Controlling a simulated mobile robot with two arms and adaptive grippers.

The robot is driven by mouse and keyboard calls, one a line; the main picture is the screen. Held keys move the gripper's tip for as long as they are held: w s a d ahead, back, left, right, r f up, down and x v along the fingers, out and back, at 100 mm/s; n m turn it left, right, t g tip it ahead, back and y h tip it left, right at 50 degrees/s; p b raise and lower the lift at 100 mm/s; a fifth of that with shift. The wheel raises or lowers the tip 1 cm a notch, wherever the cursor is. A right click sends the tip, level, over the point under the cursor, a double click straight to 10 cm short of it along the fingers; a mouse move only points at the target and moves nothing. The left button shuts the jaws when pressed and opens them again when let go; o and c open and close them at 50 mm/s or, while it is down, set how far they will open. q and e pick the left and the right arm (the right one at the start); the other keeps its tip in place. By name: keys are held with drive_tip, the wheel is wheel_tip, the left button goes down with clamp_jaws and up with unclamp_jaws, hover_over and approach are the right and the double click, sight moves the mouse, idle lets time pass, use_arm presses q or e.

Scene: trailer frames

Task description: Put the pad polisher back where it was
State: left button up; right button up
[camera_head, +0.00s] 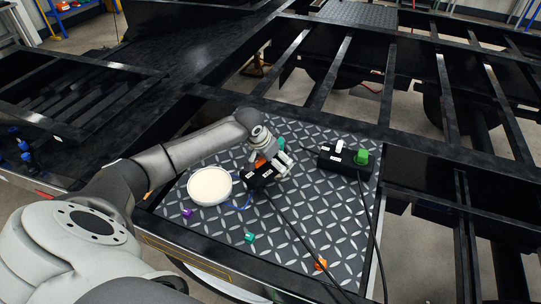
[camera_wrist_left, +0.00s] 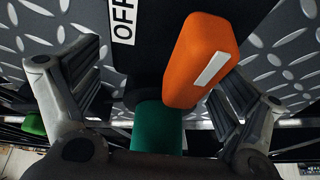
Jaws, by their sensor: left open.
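The pad polisher, with a round white pad (camera_head: 210,186) and a black body with white labels (camera_head: 257,177), lies on the diamond-plate deck (camera_head: 290,225). My left gripper (camera_head: 279,166) is at the body's right end and partly hides it. In the left wrist view, an orange lever (camera_wrist_left: 202,62), a green cylinder (camera_wrist_left: 158,127) and a black surface with an "OFF" label (camera_wrist_left: 122,20) lie between the spread fingers (camera_wrist_left: 160,90). The gripper is open, and I cannot tell whether a finger touches them. My right gripper is not in view.
A black box (camera_head: 343,165) with a green knob (camera_head: 362,157) and a white part stands at the deck's right. Small purple (camera_head: 187,213), teal (camera_head: 250,238) and orange (camera_head: 320,265) pieces lie on the deck. Black cables cross it. Open black frame beams surround it.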

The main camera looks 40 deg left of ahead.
use_arm(q)
drive_tip(key=b+v, duration=0.1)
drive_tip(key=v, duration=1.1)
drive_tip(key=shift+b, duration=0.35)
idle(0.4)
